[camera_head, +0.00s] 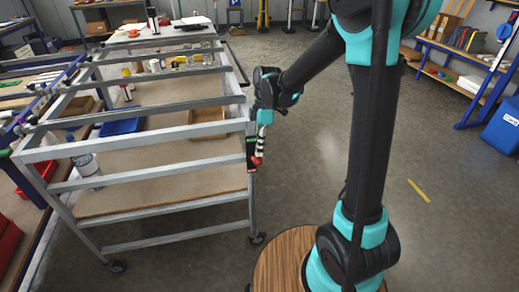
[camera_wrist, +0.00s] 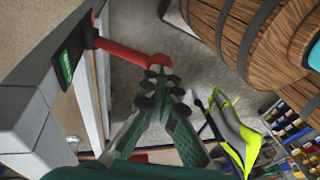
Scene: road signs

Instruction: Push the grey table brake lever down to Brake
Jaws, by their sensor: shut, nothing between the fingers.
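The grey table (camera_head: 160,184) is a metal frame with several crossbars and stands left of centre in the head view. A black plate with a green label (camera_wrist: 67,68) sits on its grey post in the wrist view. A red lever (camera_wrist: 122,48) sticks out from the plate and ends in a rounded knob. The lever also shows small in the head view (camera_head: 257,161), at the table's right corner. My gripper (camera_wrist: 158,76) is shut and empty, its fingertips right at the knob. I cannot tell whether they touch. The label's text is unreadable. My gripper also shows in the head view (camera_head: 261,151).
A blue tray (camera_head: 121,127), a wooden box (camera_head: 207,115) and a can (camera_head: 87,170) are on the table's lower shelf. A round wooden top (camera_head: 283,262) is near my arm's base. A blue bin (camera_head: 503,128) stands far right.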

